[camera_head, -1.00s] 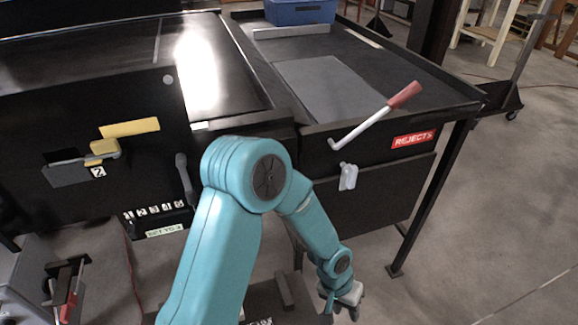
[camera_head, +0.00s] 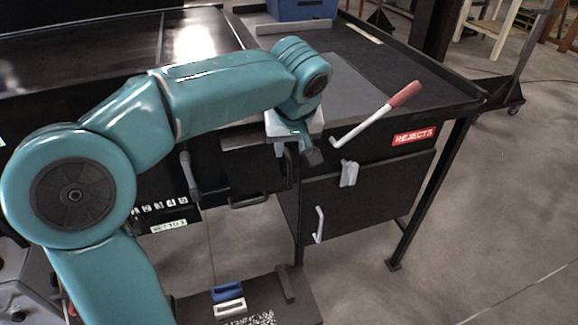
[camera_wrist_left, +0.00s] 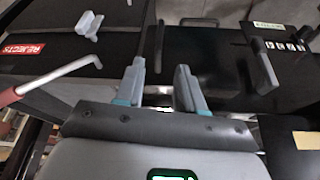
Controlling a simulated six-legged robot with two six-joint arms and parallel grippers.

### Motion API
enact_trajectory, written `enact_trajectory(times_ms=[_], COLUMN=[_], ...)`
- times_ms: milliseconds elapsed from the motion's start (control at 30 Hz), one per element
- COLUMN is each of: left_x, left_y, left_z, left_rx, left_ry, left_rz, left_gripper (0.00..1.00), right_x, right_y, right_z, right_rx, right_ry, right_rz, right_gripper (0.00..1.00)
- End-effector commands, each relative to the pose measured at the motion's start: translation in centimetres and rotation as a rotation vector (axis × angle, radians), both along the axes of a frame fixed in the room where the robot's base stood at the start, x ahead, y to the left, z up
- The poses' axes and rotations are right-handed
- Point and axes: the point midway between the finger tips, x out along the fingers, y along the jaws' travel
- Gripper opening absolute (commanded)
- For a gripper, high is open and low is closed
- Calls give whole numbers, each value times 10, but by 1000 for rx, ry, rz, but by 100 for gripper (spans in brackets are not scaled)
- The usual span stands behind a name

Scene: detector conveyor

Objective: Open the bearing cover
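No part in view is marked as the bearing cover, and I cannot tell which part it is. A dark box-like panel (camera_head: 255,160) with a bar handle (camera_head: 250,201) sits below the conveyor edge, partly behind my left arm. My left gripper (camera_head: 297,152) points down just right of this panel, at the front corner of the reject table. In the left wrist view its two fingers (camera_wrist_left: 161,90) are apart, with nothing held between them. A yellow part (camera_wrist_left: 305,140) shows at that view's right edge. My left arm hides much of the conveyor front. My right gripper is not in view.
A red-gripped crank (camera_head: 375,115) sticks out by the REJECTS sign (camera_head: 414,135), right of my left gripper. A lower door has a white handle (camera_head: 320,224). A black lever (camera_head: 188,176) hangs left. Blue and white blocks (camera_head: 228,292) rest on a low platform.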

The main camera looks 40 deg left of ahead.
Motion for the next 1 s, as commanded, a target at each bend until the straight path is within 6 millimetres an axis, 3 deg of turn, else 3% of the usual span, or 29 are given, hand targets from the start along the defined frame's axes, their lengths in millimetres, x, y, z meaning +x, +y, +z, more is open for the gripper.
enact_trajectory(times_ms=[200, 400, 600, 867, 1000], left_x=[12, 22, 25, 26, 26], left_y=[16, 26, 30, 30, 30], left_z=[-50, -82, -97, -98, -98], left_rx=[-2, -2, -2, -2, -2], left_ry=[7, 4, 2, 1, 1], left_rz=[1, -2, -2, -4, -4], left_gripper=[38, 38, 38, 38, 0], right_x=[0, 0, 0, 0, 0], right_y=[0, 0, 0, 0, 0], right_z=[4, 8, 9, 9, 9], right_rx=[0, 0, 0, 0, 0], right_ry=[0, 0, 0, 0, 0], right_rz=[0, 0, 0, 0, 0], right_gripper=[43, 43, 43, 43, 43])
